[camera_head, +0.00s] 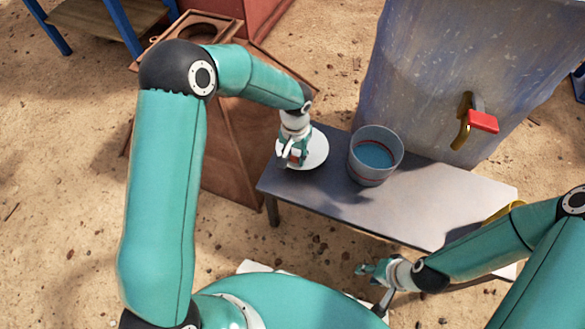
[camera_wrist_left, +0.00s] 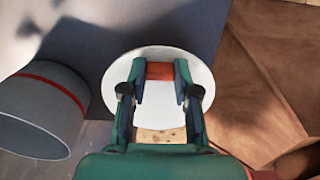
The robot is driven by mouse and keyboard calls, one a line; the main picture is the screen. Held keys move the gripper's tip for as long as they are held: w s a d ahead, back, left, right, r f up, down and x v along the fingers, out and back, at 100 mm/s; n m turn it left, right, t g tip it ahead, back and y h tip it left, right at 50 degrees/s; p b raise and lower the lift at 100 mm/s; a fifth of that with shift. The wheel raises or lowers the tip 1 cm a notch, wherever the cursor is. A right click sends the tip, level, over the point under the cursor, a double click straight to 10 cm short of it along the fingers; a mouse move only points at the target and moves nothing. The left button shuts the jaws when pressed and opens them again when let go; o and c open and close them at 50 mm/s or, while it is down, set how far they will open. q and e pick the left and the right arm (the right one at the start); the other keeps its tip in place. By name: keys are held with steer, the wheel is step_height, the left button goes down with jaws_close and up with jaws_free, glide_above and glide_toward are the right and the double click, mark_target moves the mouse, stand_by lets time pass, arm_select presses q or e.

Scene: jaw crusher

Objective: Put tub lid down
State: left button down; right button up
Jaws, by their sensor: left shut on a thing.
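The tub lid (camera_head: 315,150) is a round white disc with a red handle (camera_wrist_left: 160,71). My left gripper (camera_head: 290,156) is above the lid and shut on its red handle, which shows between the fingers in the left wrist view (camera_wrist_left: 160,80). The lid is level at the left end of the grey table (camera_head: 430,195); I cannot tell whether it touches the top. The open grey tub (camera_head: 368,172) stands on the table just right of the lid, with blue contents inside. My right gripper (camera_head: 369,271) is low in front of the table, apart from everything; its fingers are too small to judge.
A large grey-blue machine panel (camera_head: 415,75) with a red and yellow handle (camera_head: 480,121) stands behind the table. A rusty brown structure (camera_head: 232,150) stands left of the table. The table's right part is clear.

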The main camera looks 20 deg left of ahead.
arm_select(q)
steer(key=shift+f+b, duration=0.75)
steer(key=shift+f, duration=2.2)
steer(key=shift+f, duration=0.2)
steer(key=c, duration=0.9)
jaws_free()
steer(key=shift+r, duration=0.1)
steer(key=shift+o, duration=0.2)
